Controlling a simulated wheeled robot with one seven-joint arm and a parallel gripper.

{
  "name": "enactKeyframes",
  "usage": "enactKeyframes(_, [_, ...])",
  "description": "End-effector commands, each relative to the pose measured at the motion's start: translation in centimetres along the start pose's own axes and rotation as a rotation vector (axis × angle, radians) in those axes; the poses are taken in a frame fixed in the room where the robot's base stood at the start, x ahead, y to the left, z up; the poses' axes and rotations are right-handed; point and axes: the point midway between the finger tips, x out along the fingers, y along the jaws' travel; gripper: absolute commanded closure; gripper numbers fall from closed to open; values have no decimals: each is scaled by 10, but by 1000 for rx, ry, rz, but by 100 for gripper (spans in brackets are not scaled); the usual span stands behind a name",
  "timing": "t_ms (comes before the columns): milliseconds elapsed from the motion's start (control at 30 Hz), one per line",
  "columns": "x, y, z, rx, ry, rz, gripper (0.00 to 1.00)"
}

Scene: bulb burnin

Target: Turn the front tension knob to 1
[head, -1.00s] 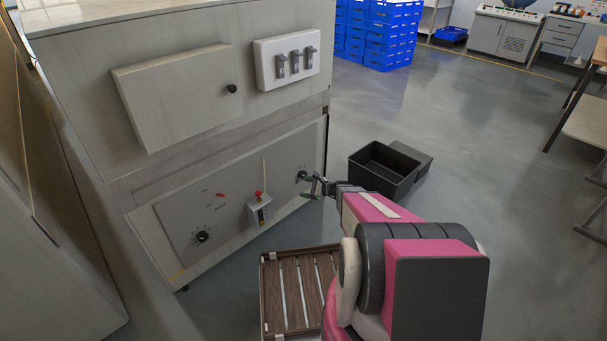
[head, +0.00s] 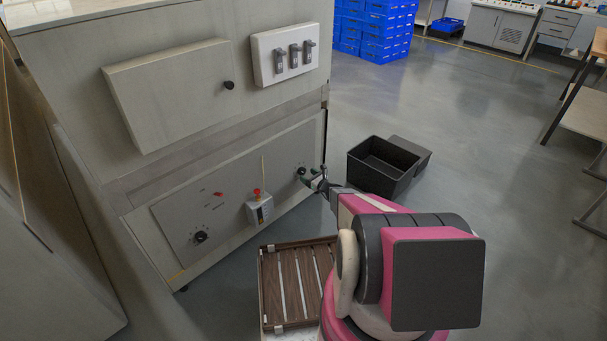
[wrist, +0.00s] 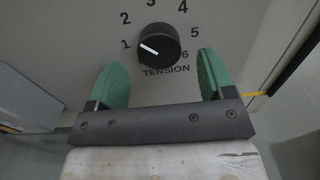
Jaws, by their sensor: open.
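The black tension knob (wrist: 158,43) is on the grey panel in the wrist view, above the word TENSION and inside a printed number scale. Its white pointer line is on its left side and points up-left, toward the 1. In the head view, a dark knob (head: 300,171) sits at the right end of the lower cabinet panel, beside my gripper (head: 319,181). My gripper is open. Its green fingers (wrist: 162,62) stand left and right below the knob, apart from it, with nothing between them.
Another black knob (head: 200,237) and a small box with a red button (head: 258,210) are on the same panel (head: 225,222). A slatted wooden crate (head: 267,290) stands on the floor below. Black bins (head: 375,178) stand right of the cabinet.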

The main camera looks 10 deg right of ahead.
Motion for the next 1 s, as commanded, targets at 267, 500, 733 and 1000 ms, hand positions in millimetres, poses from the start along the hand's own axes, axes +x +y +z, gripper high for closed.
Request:
enactKeyframes(267, [32,0,-1,0,0,0,25])
enactKeyframes(500, [37,0,0,0,0,0,25])
enactKeyframes(733, [36,0,0,0,0,0,54])
enactKeyframes(1000, [36,0,0,-5,0,0,74])
